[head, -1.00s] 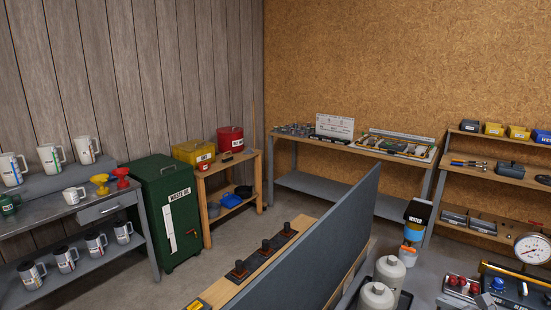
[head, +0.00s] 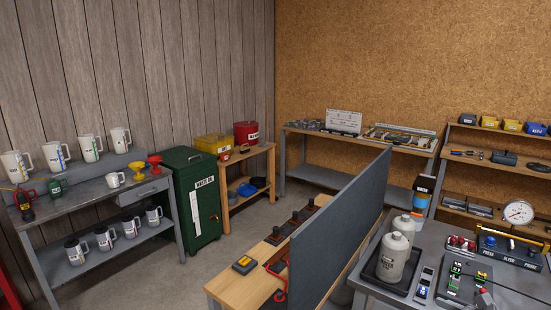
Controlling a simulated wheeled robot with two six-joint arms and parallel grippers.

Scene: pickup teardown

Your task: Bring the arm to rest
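Neither of my arms nor grippers shows in the head view. The view takes in a workshop corner. A wooden bench (head: 232,286) with a grey upright panel (head: 340,235) along it stands in the lower middle. A small dark box with a yellow face (head: 244,264) lies on this bench. A red bent piece (head: 279,286) shows near the panel's foot, partly cut off from clear sight.
A grey bench (head: 90,190) with white jugs stands left, beside a green waste oil cabinet (head: 194,195). Bare floor (head: 180,280) lies between the left bench and wooden bench.

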